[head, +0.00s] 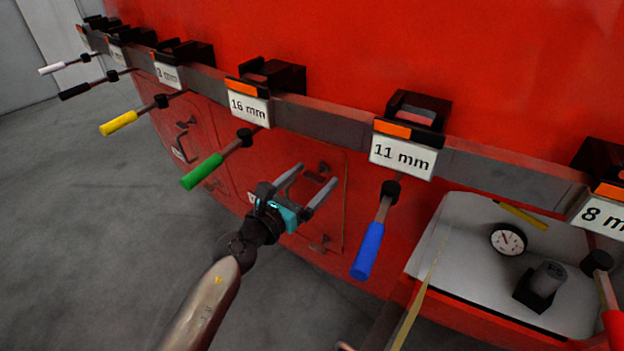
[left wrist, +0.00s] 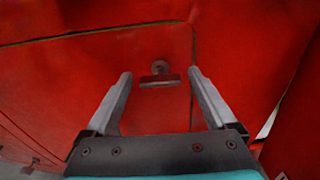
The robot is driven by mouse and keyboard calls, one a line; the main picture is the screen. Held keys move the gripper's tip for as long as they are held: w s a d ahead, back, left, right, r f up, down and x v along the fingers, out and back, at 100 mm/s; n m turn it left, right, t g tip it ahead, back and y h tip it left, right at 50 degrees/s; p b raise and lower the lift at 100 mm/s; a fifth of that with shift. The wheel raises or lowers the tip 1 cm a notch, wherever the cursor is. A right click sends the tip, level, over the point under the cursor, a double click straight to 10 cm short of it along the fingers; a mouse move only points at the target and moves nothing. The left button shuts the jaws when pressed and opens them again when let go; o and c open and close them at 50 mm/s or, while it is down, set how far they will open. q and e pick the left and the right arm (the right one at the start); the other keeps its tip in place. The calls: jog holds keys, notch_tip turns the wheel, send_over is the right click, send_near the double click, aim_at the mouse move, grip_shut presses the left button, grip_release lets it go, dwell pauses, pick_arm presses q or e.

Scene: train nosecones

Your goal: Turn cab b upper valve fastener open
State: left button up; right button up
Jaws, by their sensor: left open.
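My left gripper (head: 315,175) is open and empty in front of a red hatch panel (head: 335,215) on the red cab wall. A dark T-shaped fastener (left wrist: 158,76) shows in the left wrist view on the panel, near its top edge, between my two fingers and apart from both. Its bar lies about level. In the head view the upper fastener (head: 322,170) shows just beyond the fingertips. A lower fastener (head: 320,243) sits on the same panel. The panel's label is mostly hidden by my gripper. My right gripper is not in view.
A grey rail above holds black brackets with size labels, such as 16 mm (head: 248,106) and 11 mm (head: 403,156). A green-handled tool (head: 202,172) and a blue-handled tool (head: 368,250) hang close on either side. A gauge (head: 508,239) is at right. Grey floor at left is clear.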

pick_arm(q)
jog(key=shift+w+d, duration=0.1)
jog(key=c, duration=1.4)
